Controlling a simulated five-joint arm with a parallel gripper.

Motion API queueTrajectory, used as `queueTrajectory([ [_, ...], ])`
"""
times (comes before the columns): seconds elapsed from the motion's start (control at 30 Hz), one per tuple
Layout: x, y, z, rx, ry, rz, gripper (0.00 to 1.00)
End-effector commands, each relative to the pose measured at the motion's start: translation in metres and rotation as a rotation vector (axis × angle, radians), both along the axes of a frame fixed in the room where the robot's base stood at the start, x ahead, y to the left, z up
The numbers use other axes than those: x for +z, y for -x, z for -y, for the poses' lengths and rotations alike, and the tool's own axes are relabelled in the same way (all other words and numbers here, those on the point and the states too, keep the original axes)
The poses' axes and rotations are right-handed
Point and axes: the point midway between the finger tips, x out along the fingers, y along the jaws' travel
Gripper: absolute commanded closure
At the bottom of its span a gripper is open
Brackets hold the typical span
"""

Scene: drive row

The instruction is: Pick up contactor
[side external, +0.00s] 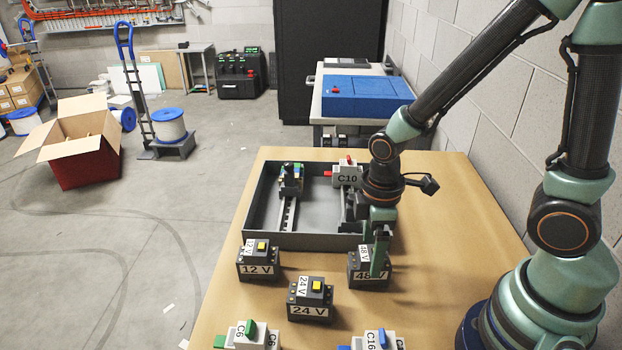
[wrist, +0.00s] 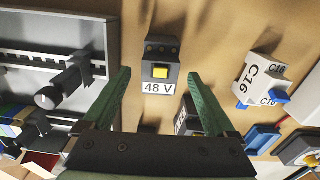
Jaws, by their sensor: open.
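A dark grey contactor block marked 48 V (side external: 356,279), with a yellow button, stands on the brown table in front of the grey tray. In the wrist view, the 48 V block (wrist: 161,52) lies between and ahead of my two fingers. My gripper (side external: 379,262) is open and empty, low at the 48 V block, and partly covers it in the side view. Its green fingers are spread in the wrist view (wrist: 157,76). Similar blocks marked 12 V (side external: 258,262) and 24 V (side external: 310,300) stand to the left and nearer the camera.
The grey tray (side external: 262,242) holds rails, a terminal group (side external: 291,180) and a C10 breaker (side external: 346,176). A C6 breaker (side external: 252,335) and a C16 breaker (side external: 375,341) stand at the near edge of view. The C16 breaker is also right in the wrist view (wrist: 255,78).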

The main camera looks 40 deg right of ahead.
Motion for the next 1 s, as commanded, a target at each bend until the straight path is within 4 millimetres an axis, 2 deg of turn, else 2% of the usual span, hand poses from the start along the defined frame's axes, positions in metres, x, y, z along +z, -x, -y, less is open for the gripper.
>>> queueTrajectory([
  [0.4,-0.042,0.0,0.0,0.0,0.0,-0.004,0.09],
  [0.53,-0.049,0.0,0.0,-0.001,0.0,-0.001,0.09],
  [0.8,-0.051,-0.001,0.0,-0.001,0.0,0.0,0.09],
  [0.83,-0.051,-0.001,0.0,-0.001,0.0,0.0,0.13],
  [0.97,-0.051,-0.001,0.0,-0.001,0.0,0.0,0.62],
  [1.0,-0.051,-0.001,0.0,-0.001,0.0,0.0,0.78],
])
